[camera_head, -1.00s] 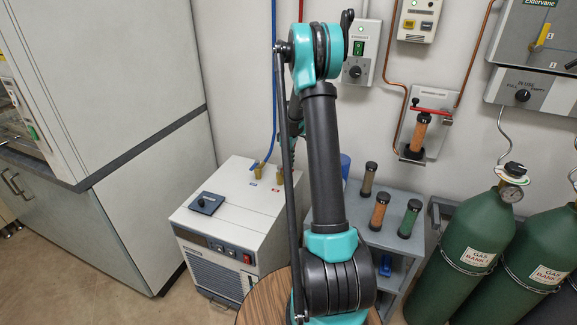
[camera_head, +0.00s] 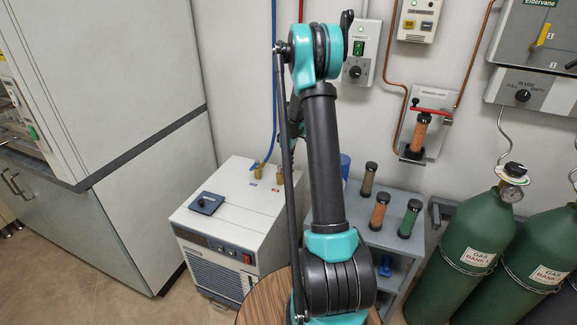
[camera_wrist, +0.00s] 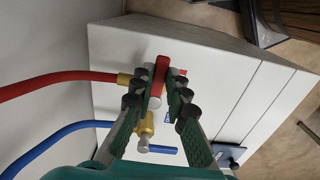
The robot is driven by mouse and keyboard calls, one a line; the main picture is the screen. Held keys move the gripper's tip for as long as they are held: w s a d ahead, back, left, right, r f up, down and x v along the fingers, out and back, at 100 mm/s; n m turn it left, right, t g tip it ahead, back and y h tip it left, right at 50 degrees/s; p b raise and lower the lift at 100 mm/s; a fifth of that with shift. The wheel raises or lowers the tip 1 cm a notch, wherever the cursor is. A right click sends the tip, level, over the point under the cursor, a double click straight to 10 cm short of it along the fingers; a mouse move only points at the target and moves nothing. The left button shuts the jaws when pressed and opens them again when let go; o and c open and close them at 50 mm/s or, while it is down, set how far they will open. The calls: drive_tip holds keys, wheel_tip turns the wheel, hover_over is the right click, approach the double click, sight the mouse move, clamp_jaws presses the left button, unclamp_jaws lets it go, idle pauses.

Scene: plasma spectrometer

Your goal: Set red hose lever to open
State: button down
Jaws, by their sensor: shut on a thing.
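In the wrist view, my gripper (camera_wrist: 158,82) is shut on the red lever (camera_wrist: 161,70), with one finger on each side of it. The lever lies across the line of the red hose (camera_wrist: 60,84), which runs in from the left to a brass fitting (camera_wrist: 124,79). The brass valve (camera_wrist: 146,128) of the blue hose (camera_wrist: 55,136) is below, with its blue lever (camera_wrist: 163,150) pointing right, along the hose line.
The fittings stand on top of the white chiller box (camera_head: 235,222), beside a dark square panel (camera_head: 207,202). A grey cart (camera_head: 355,222) with several capped cylinders stands to its right. Green gas bottles (camera_head: 468,240) are farther right.

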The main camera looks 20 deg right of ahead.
drive_tip(key=shift+s+a, duration=0.1)
drive_tip(key=shift+s+a+m, duration=0.1)
drive_tip(key=shift+a+m, duration=0.9)
drive_tip(key=shift+m, duration=1.9)
drive_tip(key=shift+s+a+m, duration=0.15)
drive_tip(key=shift+a+m, duration=0.8)
drive_tip(key=shift+m, duration=1.95)
drive_tip(key=shift+s+a+m, duration=0.1)
drive_tip(key=shift+a+m, duration=0.9)
drive_tip(key=shift+m, duration=1.9)
drive_tip(key=shift+a, duration=0.1)
drive_tip(key=c, duration=1.5)
unclamp_jaws()
drive_tip(key=shift+w+r, duration=0.1)
drive_tip(key=shift+r, duration=0.05)
wheel_tip(320, 180, up, 12)
